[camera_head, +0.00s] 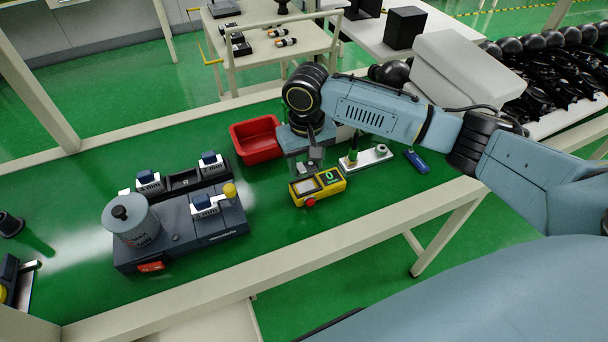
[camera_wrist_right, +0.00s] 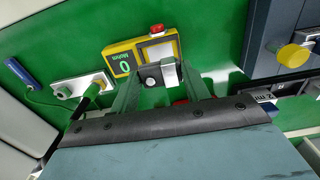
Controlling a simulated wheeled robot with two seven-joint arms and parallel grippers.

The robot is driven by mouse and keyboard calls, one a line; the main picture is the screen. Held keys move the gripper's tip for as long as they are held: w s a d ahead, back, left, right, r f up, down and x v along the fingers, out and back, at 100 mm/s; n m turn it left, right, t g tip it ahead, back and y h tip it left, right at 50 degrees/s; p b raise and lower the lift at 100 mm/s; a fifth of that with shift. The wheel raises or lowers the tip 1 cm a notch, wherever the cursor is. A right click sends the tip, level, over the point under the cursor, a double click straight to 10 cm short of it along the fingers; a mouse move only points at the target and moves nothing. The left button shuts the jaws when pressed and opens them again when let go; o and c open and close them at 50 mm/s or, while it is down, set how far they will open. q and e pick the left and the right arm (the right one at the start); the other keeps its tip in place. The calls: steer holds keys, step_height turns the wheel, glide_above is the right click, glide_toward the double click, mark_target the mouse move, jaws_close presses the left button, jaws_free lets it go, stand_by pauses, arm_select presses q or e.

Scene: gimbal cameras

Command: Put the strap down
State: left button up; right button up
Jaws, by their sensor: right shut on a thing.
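My right gripper (camera_head: 312,168) points down above the yellow tester (camera_head: 318,187). In the wrist view my right gripper (camera_wrist_right: 160,84) is shut on a small grey piece with a round stud and a metal tab (camera_wrist_right: 169,74), which I take to be the strap. The piece overlaps the edge of the yellow tester (camera_wrist_right: 122,60) in that view; I cannot tell whether they touch. The tester has a pale pad, a red button and a display reading 0. My left gripper is out of view.
A red bin (camera_head: 256,140) stands behind the tester. A pale plate (camera_head: 366,158) with a green-and-black upright and a blue piece (camera_head: 416,161) lie to the right. A dark grey station (camera_head: 180,234) stands at left. Green table is clear in front of the tester.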

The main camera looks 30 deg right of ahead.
mark_target(306, 187)
steer(key=shift+f, duration=0.5)
step_height(306, 187, down, 4)
steer(key=shift+r+b, duration=0.1)
steer(key=shift+b, duration=0.45)
steer(key=shift+f, duration=0.3)
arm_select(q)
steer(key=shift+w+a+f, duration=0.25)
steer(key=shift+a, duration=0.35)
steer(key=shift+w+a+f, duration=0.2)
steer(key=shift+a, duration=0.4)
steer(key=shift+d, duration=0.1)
arm_select(e)
steer(key=shift+f, duration=0.15)
